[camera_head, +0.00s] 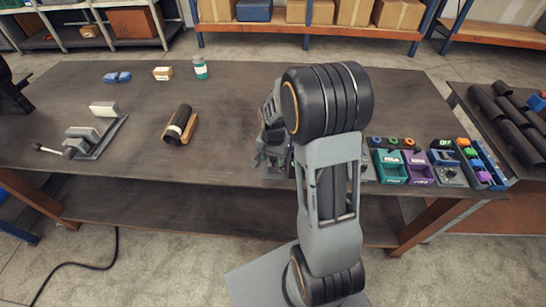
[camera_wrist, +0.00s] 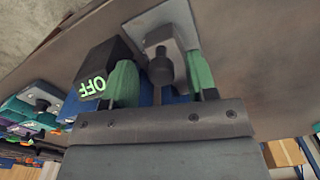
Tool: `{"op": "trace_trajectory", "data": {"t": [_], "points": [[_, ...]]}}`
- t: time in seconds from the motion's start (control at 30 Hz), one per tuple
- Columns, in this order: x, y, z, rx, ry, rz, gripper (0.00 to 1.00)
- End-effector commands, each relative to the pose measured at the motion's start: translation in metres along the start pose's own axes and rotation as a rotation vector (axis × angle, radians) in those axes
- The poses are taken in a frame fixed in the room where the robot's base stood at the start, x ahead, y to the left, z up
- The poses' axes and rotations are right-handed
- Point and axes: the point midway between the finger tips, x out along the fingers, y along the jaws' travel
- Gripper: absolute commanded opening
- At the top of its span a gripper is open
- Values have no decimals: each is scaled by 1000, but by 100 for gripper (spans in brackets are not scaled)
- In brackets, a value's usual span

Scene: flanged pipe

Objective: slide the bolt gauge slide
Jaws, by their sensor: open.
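In the wrist view my gripper (camera_wrist: 162,78) has two green fingers, open and apart. A dark grey knob on a stem (camera_wrist: 161,67) shows between them, in front of a light grey plate (camera_wrist: 168,22). I see no clear contact with either finger. The knob may be the bolt gauge slide; no label confirms this. A black block marked OFF (camera_wrist: 95,75) is close beside the left finger. Blue parts show behind the fingers, mostly hidden. In the head view my arm hides the knob and most of the gripper area.
In the head view, teal (camera_head: 390,166) and purple (camera_head: 418,168) blocks stand right of my arm, near the bench's front edge. A clamp-like fixture (camera_head: 92,140) and a dark cylinder on a wooden cradle (camera_head: 180,124) are at left. The middle of the bench (camera_head: 235,100) is clear.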

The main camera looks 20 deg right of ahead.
Motion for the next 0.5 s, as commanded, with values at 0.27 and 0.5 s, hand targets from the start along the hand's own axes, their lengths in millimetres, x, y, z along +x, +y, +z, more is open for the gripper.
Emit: {"op": "trace_trajectory", "data": {"t": [0.27,0.5], "points": [[-6,0,-1,1,3,-2,52],[-47,0,-2,2,7,-4,52]]}}
